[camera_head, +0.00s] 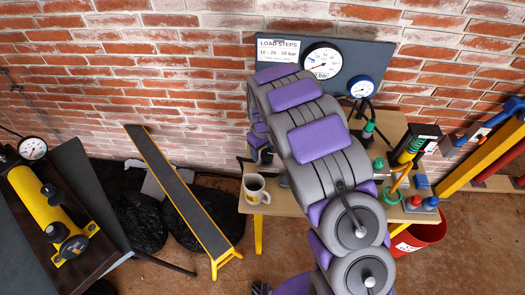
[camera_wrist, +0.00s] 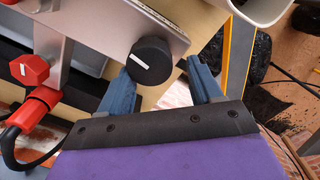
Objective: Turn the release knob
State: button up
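In the wrist view a round black knob (camera_wrist: 151,62) with a white line sits on a light metal plate (camera_wrist: 105,22). A red faceted knob (camera_wrist: 29,70) with a white mark is on the same metal fixture at the left. No label shows which is the release knob. My gripper (camera_wrist: 161,68) has its two blue fingers spread apart. The black knob overlaps the left fingertip in the picture and lies toward the gap; the right finger is clear of it. I cannot tell whether the knob touches a finger. My arm hides this area in the head view.
A wooden bench (camera_head: 398,125) stands against the brick wall, with a white mug (camera_head: 256,188) on its left edge. A gauge board (camera_head: 378,62) is behind it. A red bucket (camera_head: 420,235) is at right.

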aim_at(266, 152)
jog(key=shift+s+d+r, duration=0.1)
jog(key=shift+s+d, duration=0.1)
jog(key=shift+d, duration=0.35)
jog(key=shift+s+d, duration=0.15)
jog(key=shift+d, duration=0.35)
jog(key=c, duration=0.4)
jog(key=shift+w+a, duration=0.1)
jog(key=shift+a, duration=0.25)
jog(key=o, duration=0.8)
jog(key=shift+w, duration=0.1)
jog(key=shift+o, duration=1.2)
notch_tip(266, 152, up, 17)
jog(key=p, duration=0.3)
jog(key=shift+a, duration=0.15)
jog(key=shift+r, duration=0.1)
